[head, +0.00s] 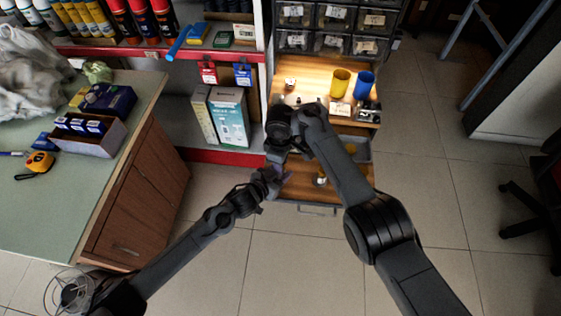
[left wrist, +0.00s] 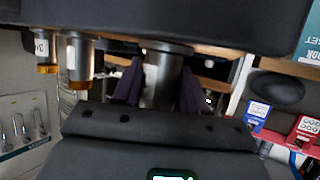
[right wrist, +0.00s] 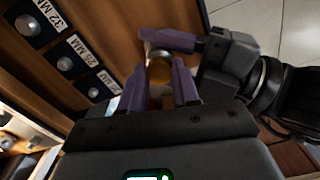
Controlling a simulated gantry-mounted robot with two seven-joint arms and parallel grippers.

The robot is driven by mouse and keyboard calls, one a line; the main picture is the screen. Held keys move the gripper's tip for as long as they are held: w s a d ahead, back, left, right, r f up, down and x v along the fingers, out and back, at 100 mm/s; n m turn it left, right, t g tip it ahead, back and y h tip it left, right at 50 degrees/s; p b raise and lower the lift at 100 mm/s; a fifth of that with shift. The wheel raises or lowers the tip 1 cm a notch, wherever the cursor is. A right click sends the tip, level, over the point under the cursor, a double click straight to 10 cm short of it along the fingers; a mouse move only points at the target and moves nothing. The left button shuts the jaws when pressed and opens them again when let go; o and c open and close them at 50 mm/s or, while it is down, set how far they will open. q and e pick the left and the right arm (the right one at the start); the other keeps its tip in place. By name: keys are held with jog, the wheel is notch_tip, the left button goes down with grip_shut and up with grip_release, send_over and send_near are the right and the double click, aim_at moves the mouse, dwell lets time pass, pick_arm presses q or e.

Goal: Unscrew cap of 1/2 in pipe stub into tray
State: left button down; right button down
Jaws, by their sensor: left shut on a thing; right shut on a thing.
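Several metal pipe stubs with amber caps hang under a board in the left wrist view, one of them the stub (left wrist: 78,58) at left. My left gripper (head: 280,176) reaches in low at the cabinet front. Its purple fingers are shut on a grey metal stub (left wrist: 160,78) between them. In the right wrist view, my right gripper (right wrist: 164,80) is shut on an amber cap (right wrist: 158,72) with a silver ring above it. A purple finger of my left gripper (right wrist: 170,41) crosses close beyond the cap. A grey tray (head: 363,150) stands on the lower shelf; my right arm partly hides it.
The cabinet's wooden top carries a yellow cup (head: 340,83) and a blue cup (head: 364,85). Another capped stub (head: 321,177) shows beside my right arm. A green-topped counter (head: 60,200) stands at left. The tiled floor at right is mostly free.

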jog(key=n, duration=1.1)
jog(key=shift+n, duration=0.4)
jog(key=n, duration=0.4)
jog(key=shift+n, duration=0.3)
jog(key=n, duration=1.2)
jog(key=shift+n, duration=0.4)
jog(key=n, duration=0.7)
jog(key=shift+r, duration=0.1)
jog(key=c, duration=0.8)
grip_release()
